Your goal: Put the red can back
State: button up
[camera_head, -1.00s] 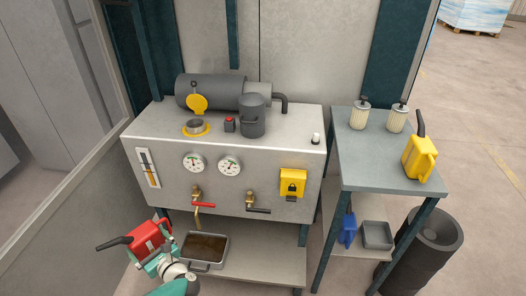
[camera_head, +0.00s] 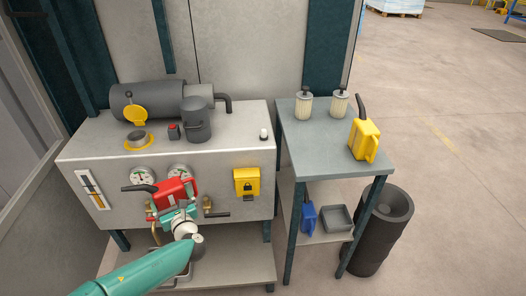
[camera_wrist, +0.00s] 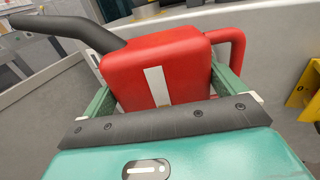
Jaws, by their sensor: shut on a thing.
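The red can (camera_head: 176,191) has a black spout pointing left and shows in front of the hydraulic unit's front panel. My gripper (camera_head: 178,211) is shut on the red can and holds it in the air, about upright. In the wrist view the red can (camera_wrist: 158,65) sits between the two green fingers of my gripper (camera_wrist: 165,92), with its handle at the right and a pale strip on its face. The can hides part of the gauges and the valve area behind it.
The grey hydraulic unit (camera_head: 88,172) carries a yellow-capped filler (camera_head: 138,138) and a dark cylinder. A side table (camera_head: 330,148) at the right holds a yellow can (camera_head: 364,139) and two filters. Its lower shelf holds a blue can (camera_head: 308,217) and a grey tray (camera_head: 336,217). Black rings (camera_head: 380,230) stand beside it.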

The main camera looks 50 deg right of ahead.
jog(key=s+d+r+m+g+h, duration=0.45)
jog(key=s+d+r, duration=0.3)
jog(key=d, duration=0.35)
jog(key=s+d+r+m+g+h, duration=0.3)
jog(key=s+d+r+h, duration=0.25)
jog(key=d+r, duration=0.4)
jog(key=s+d+r+m+g+h, duration=0.1)
jog(key=s+d+r+m+g, duration=0.15)
jog(key=s, duration=0.45)
jog(key=s+d+r+m+g, duration=0.2)
jog(key=s+d+r+g, duration=0.15)
jog(key=s, duration=0.25)
jog(key=s+d+r+m+g+h, duration=0.1)
jog(key=s+d+r+m+g, duration=0.1)
jog(key=s+d+g, duration=0.35)
jog(key=shift+w+d+f+t, duration=0.35)
jog(key=shift+w+d+f, duration=0.25)
jog(key=shift+d+f, duration=1.4)
jog(key=shift+w+d+f+t, duration=0.3)
jog(key=shift+w+d+f, duration=0.3)
jog(key=shift+d+f, duration=1.4)
jog(key=shift+w+d+f+t, duration=0.35)
jog(key=shift+w+d+f, duration=0.25)
jog(key=shift+d+f, duration=1.35)
jog(key=shift+a+f, duration=0.4)
jog(key=shift+a, duration=0.05)
jog(key=shift+f, duration=0.15)
jog(key=o, duration=0.9)
